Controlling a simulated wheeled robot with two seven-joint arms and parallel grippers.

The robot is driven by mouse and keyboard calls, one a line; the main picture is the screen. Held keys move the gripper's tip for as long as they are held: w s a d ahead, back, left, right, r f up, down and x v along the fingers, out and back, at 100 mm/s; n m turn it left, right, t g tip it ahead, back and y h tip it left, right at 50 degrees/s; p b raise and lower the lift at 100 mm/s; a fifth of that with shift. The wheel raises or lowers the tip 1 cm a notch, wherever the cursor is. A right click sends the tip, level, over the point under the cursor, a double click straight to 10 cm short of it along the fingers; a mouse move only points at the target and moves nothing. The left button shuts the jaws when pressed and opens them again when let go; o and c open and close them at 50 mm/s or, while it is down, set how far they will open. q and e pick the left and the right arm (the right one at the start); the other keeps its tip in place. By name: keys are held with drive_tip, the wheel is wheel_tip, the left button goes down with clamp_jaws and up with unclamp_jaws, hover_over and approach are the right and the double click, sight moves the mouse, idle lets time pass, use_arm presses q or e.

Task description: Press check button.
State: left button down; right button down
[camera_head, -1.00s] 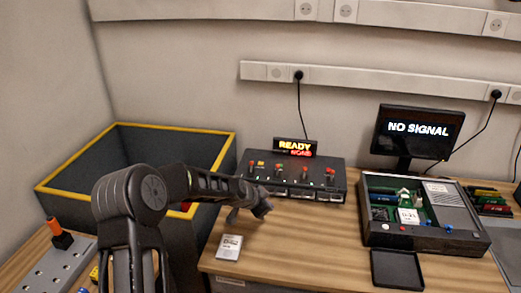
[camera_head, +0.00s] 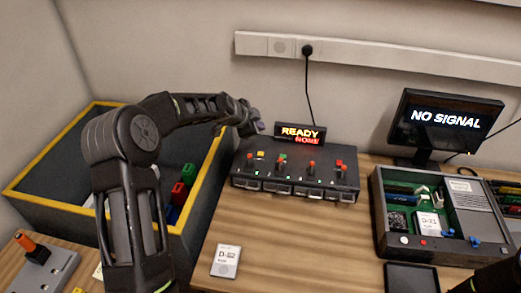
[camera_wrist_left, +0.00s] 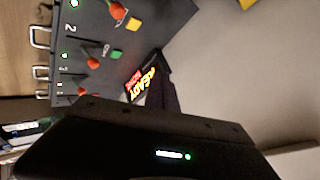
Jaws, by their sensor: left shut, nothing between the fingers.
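A black tester box (camera_head: 295,180) stands at the back of the wooden bench. Red-tipped levers, small coloured buttons and green lights are on its top. A yellow button (camera_head: 261,154) and a green button (camera_head: 282,157) show there; they also show in the left wrist view, the yellow (camera_wrist_left: 133,24) and the green (camera_wrist_left: 117,54). I cannot read which button is check. A small display (camera_head: 300,134) behind the box reads READY and a red word. My left gripper (camera_head: 256,126) is shut and empty, above the box's back left corner, apart from the buttons.
A yellow-rimmed dark bin (camera_head: 50,205) stands left of the bench. An open device (camera_head: 425,215) and a NO SIGNAL monitor (camera_head: 446,118) are at the right. A D-S2 drive (camera_head: 226,261) lies in front. A dark part of my own body shows at the lower right.

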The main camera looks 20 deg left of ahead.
use_arm(q)
drive_tip(key=shift+f, duration=0.1)
drive_tip(key=b, duration=0.4)
hover_over(259, 155)
wheel_tip(259, 155, down, 8)
drive_tip(key=shift+r, duration=0.25)
drive_tip(key=shift+f+b, duration=0.6)
drive_tip(key=shift+b, duration=0.05)
idle(1.4)
drive_tip(key=shift+f+b, duration=0.35)
drive_tip(key=shift+b, duration=0.5)
drive_tip(key=shift+f+b, duration=0.4)
drive_tip(key=shift+b, duration=0.25)
idle(0.4)
idle(0.5)
drive_tip(key=shift+r, duration=0.8)
